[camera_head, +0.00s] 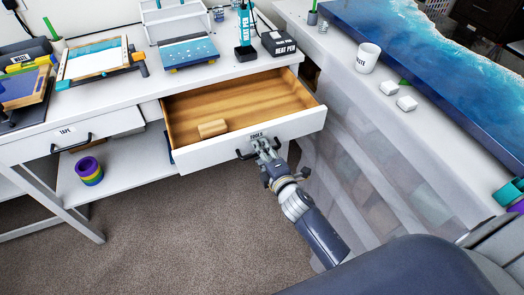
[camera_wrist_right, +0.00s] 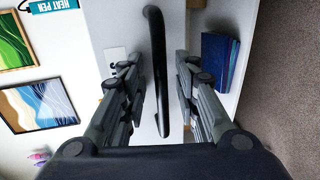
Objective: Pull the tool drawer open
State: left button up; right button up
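The tool drawer (camera_head: 228,150), a white front with a wooden inside, stands pulled out of the white workbench. Its label reads "TOOLS". A small wooden block (camera_head: 212,128) lies in it. The dark bar handle (camera_head: 244,154) is on the drawer front. My right gripper (camera_head: 264,150) is at this handle. In the right wrist view the gripper (camera_wrist_right: 158,65) has one finger on each side of the handle (camera_wrist_right: 157,70), with gaps visible, so it looks open around the bar. My left gripper is in neither view.
A second, closed drawer labelled "TAPE" (camera_head: 68,140) is at left. Tape rolls (camera_head: 89,171) sit on the lower shelf. Carpet (camera_head: 200,230) in front is clear.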

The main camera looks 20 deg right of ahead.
jog(key=v, duration=1.2)
dwell(0.4)
jog(key=s+f+m+g, duration=0.2)
jog(key=s+f, duration=0.2)
jog(key=f, duration=0.6)
jog(key=s+f+m+g, duration=0.3)
jog(key=s+f, duration=0.1)
jog(key=f, duration=0.5)
jog(key=s+f+m+g, duration=0.2)
jog(key=s+f, duration=0.1)
jog(key=f, duration=0.7)
jog(key=s+f+m+g, duration=0.2)
jog(key=s+f, duration=0.3)
jog(key=s, duration=0.4)
jog(key=s+d+f+m+g, duration=0.1)
jog(key=s+f+m+g, duration=0.2)
jog(key=s+f, duration=0.3)
jog(key=s+d+f+m+g, duration=0.1)
jog(key=s+f+m, duration=0.3)
jog(key=s, duration=0.8)
jog(key=shift+d+f+g+h, duration=0.3)
jog(key=shift+f+g, duration=0.5)
jog(key=shift+f, duration=0.2)
